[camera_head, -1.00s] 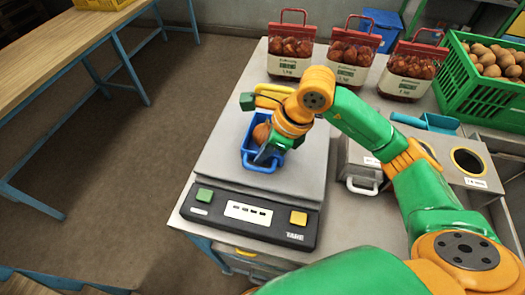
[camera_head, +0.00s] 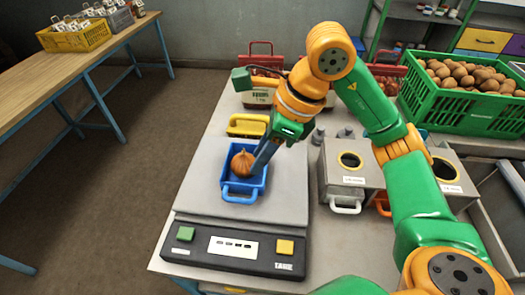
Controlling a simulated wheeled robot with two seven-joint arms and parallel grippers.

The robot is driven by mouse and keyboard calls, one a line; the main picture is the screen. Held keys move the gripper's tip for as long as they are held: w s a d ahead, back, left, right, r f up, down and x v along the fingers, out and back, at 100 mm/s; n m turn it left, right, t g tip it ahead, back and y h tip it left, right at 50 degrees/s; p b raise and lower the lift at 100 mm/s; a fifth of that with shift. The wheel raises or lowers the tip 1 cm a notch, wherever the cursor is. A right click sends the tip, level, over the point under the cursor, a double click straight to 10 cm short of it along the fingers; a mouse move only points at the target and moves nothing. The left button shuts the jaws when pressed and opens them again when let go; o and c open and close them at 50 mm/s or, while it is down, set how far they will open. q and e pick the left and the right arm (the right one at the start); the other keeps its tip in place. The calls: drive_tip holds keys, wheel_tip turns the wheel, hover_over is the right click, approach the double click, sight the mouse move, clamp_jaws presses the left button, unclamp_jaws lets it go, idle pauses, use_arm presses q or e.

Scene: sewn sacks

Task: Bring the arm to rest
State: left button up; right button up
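My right arm (camera_head: 388,120) comes in from the right and bends down to my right gripper (camera_head: 261,163). Its grey finger reaches to the right rim of a small blue tray (camera_head: 243,197). The frames do not show the gap between its fingers. A round orange-brown onion-like item (camera_head: 243,164) lies in the tray, left of the fingertip. The tray rests on the grey plate of a scale (camera_head: 275,195) with a green and a yellow button. Whether the fingertip touches the tray or the item cannot be told. My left gripper is out of view.
A yellow-handled tray (camera_head: 247,125) sits behind the blue one. A green crate (camera_head: 460,110) of brown produce is at the back right. Metal bins (camera_head: 350,175) stand right of the scale.

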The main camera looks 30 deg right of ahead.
drive_tip(key=shift+s+d+r, duration=0.15)
drive_tip(key=shift+r, duration=0.45)
